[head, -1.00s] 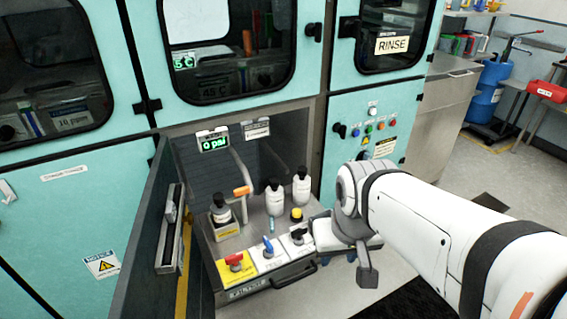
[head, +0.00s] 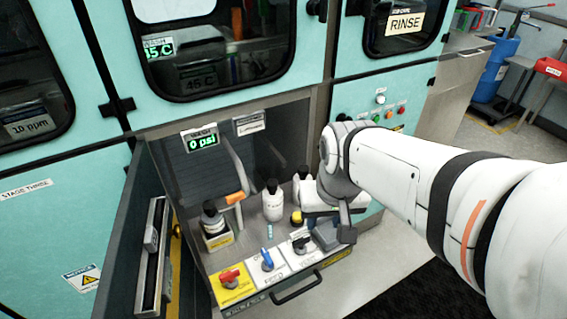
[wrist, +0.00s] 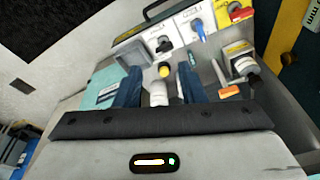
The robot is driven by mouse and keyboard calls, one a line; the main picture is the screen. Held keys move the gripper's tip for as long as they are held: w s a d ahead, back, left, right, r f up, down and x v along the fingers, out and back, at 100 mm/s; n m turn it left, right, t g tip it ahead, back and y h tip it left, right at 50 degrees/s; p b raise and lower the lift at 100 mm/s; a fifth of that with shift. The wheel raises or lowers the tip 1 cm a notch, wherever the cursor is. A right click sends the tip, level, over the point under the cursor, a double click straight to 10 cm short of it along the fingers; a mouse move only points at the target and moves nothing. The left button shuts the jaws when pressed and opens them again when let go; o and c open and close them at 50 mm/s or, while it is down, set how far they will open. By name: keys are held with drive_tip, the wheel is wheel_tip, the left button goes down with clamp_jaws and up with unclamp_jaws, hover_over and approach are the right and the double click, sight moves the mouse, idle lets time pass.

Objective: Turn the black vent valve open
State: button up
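The black vent valve (head: 300,243) sits on a white label plate at the right end of a row of three valves on the tray front. It also shows in the wrist view (wrist: 163,44), beyond the fingertips. The blue valve (head: 267,262) is beside it, and the red valve (head: 232,277) is on a yellow plate at the left end. My gripper (wrist: 160,70) is open, with two blue fingers apart and nothing held. In the head view it is just right of the black valve, partly hidden by my wrist. I see no contact with the valve.
A dark-capped bottle (head: 214,222) and an orange handle (head: 236,197) are left. An open door (head: 125,240) flanks the tray. A gauge (head: 201,140) reads 0 psi.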

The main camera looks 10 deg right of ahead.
drive_tip(key=w+f+m+g+y, duration=0.2)
drive_tip(key=w+f+m, duration=0.4)
drive_tip(key=w+f, duration=0.15)
drive_tip(key=m+g+y+b, duration=0.2)
drive_tip(key=m, duration=0.6)
approach(302, 238)
drive_tip(key=f, duration=0.2)
drive_tip(key=x, duration=0.7)
drive_tip(key=shift+s+a, duration=0.25)
drive_tip(key=shift+a, duration=0.1)
drive_tip(key=shift+c, duration=0.5)
clamp_jaws()
